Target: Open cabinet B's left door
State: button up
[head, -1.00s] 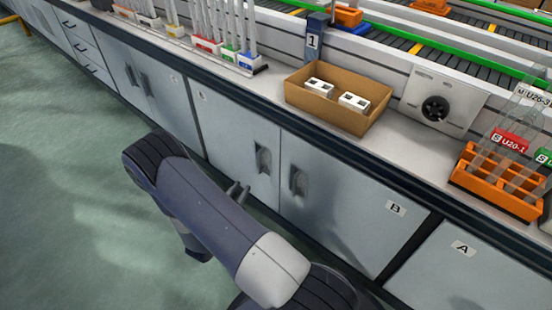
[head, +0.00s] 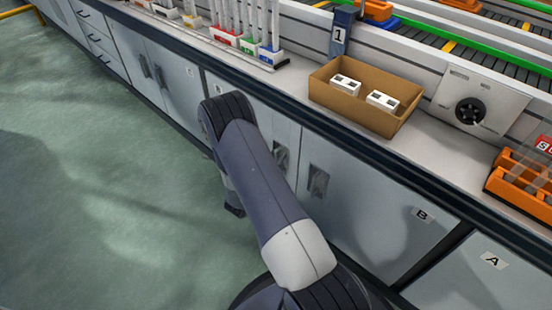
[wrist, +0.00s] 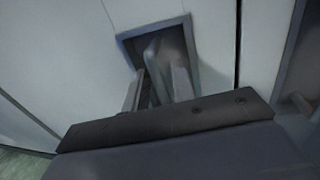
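Cabinet B's left door (head: 287,128) is a grey panel, and it looks shut. My arm hides much of it in the head view. Its recessed handle (head: 281,155) shows just right of my arm. In the wrist view a handle (wrist: 152,55) stands in a dark-framed recess. My gripper (wrist: 158,88) reaches up to this recess, its pale fingers overlapping the handle's lower part. I cannot tell whether they touch or grip it. The fingers are hidden behind my arm in the head view. The right door (head: 365,215) bears the B label and its own handle (head: 318,181).
The counter (head: 290,85) above carries a cardboard box (head: 350,105) with white parts, tube racks at left and an orange rack (head: 520,185) at right. Cabinet A (head: 480,265) is at lower right. Green floor at left is open.

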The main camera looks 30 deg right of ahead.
grip_shut()
dwell(0.6)
